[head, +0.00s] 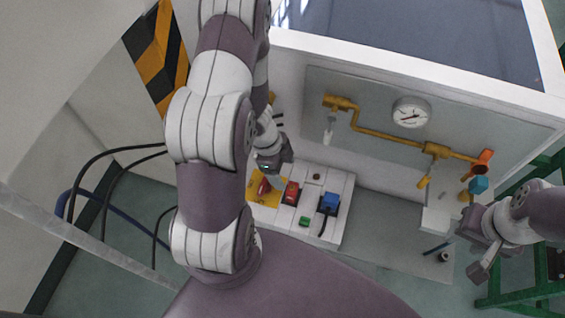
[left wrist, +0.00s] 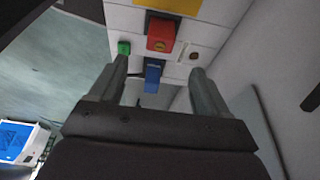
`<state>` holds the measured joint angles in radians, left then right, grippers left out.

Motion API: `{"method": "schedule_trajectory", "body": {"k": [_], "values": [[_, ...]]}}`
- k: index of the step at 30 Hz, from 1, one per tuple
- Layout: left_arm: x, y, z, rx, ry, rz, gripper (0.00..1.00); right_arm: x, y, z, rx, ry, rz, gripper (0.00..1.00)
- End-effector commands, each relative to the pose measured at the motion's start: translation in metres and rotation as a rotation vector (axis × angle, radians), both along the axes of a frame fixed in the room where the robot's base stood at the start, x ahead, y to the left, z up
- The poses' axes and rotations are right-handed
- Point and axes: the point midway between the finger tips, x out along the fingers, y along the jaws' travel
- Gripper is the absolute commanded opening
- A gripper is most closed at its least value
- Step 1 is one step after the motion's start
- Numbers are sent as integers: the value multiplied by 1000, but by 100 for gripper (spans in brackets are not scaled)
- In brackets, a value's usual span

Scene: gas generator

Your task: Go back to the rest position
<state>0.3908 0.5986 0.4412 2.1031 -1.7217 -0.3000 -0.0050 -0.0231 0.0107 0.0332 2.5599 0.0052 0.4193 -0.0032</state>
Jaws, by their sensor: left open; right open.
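My left gripper (head: 273,160) hangs in front of the control box's left part, partly hidden by my left arm. In the left wrist view its two fingers (left wrist: 165,90) are spread, with nothing held between them. Beyond them show a red switch (left wrist: 161,35), a green button (left wrist: 124,48) and a blue plug (left wrist: 153,72). My right gripper (head: 474,246) is at the right of the head view, beside the cabinet's lower right part. Its fingers are apart and it appears empty.
The control box (head: 341,225) carries the red switch (head: 291,192) and blue plug (head: 330,203). Behind are a yellow pipe (head: 385,135), a gauge (head: 410,112) and an orange valve handle (head: 483,162). A green frame (head: 520,298) stands near my right gripper. Black cables (head: 95,158) hang at left.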

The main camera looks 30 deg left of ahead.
Motion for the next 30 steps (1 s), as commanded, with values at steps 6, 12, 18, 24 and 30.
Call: {"method": "schedule_trajectory", "body": {"k": [6, 12, 18, 24, 30], "values": [[0, 1, 2, 0, 0, 0, 77, 0, 0, 0, 0, 0, 0, 43], [0, 1, 2, 0, 0, 0, 77, 0, 0, 0, 0, 1, 0, 43], [0, 8, 0, 33, 9, 27, 77, 0, 0, 1, 0, 0, 0, 43], [-17, 53, 28, 286, 123, 589, 77, 0, 0, 1, 0, 0, 0, 43], [-45, 14, 119, 325, 233, 1220, 77, 0, 0, 1, 0, 0, 0, 43]]}}
